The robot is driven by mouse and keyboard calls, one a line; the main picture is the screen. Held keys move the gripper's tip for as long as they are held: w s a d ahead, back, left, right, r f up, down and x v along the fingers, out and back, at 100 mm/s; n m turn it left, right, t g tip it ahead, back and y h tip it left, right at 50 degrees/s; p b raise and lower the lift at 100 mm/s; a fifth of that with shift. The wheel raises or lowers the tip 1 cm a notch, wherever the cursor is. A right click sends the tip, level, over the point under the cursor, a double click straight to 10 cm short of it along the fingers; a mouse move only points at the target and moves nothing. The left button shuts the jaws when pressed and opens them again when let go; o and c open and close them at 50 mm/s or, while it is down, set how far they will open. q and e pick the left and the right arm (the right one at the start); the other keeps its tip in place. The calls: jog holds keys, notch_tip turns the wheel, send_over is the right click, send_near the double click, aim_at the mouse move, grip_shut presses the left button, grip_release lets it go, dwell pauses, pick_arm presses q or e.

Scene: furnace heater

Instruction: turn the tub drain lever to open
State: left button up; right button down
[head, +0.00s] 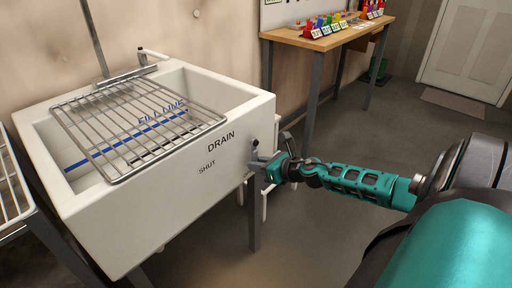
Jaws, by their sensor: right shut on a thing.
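A white tub (150,200) stands at the left with the words DRAIN and SHUT on its front wall. The grey drain lever (255,148) is at the right end of that front wall, small and partly hidden by my gripper. My right gripper (264,163) reaches in from the right, with its teal arm stretched out, and is shut on the lever. The lever's exact angle is hard to tell. My left gripper is not in view.
A wire rack (126,118) lies across the tub top, and a tap (143,62) is at its back. A wooden table (330,38) with coloured items stands behind. A white wire rack (8,185) is at the left edge.

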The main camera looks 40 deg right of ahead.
jog(key=shift+d, duration=0.25)
dwell(0.3)
jog(key=c, duration=1)
grip_release()
jog(key=a+p+v, duration=0.1)
jog(key=p+v, duration=0.1)
jog(key=v, duration=1.1)
jog(key=shift+d, duration=0.35)
jog(key=shift+a, duration=0.1)
